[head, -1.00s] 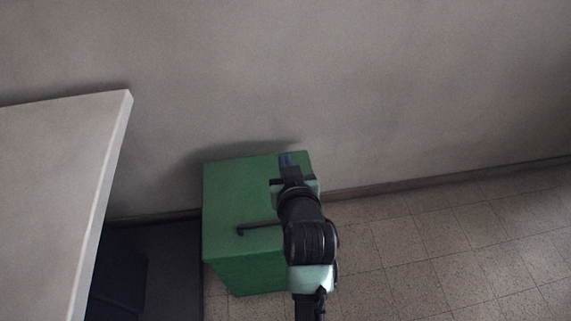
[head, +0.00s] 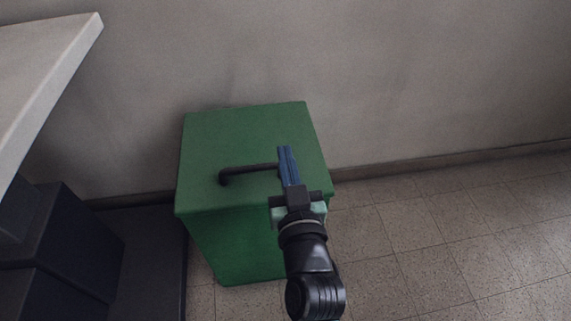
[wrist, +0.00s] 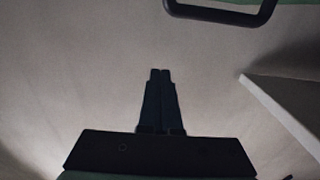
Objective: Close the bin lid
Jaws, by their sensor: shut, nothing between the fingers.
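The green bin (head: 230,245) stands on the floor against the wall. Its flat green lid (head: 235,135) covers the top and appears down, flush with the body. A dark bar handle (head: 245,170) lies across the lid near its front; it also shows at the top edge of the wrist view (wrist: 225,14). My gripper (head: 284,150) is over the lid's right part in the head view, its blue fingers together and empty, hiding the handle's right end. In the wrist view my gripper (wrist: 160,72) has its fingertips together, with wall behind them and the handle apart from them.
A pale tabletop (head: 40,75) juts in at upper left. Dark boxes (head: 75,235) stand below it, left of the bin. The wall (head: 350,70) is close behind the bin. The tiled floor (head: 450,240) to the right is clear.

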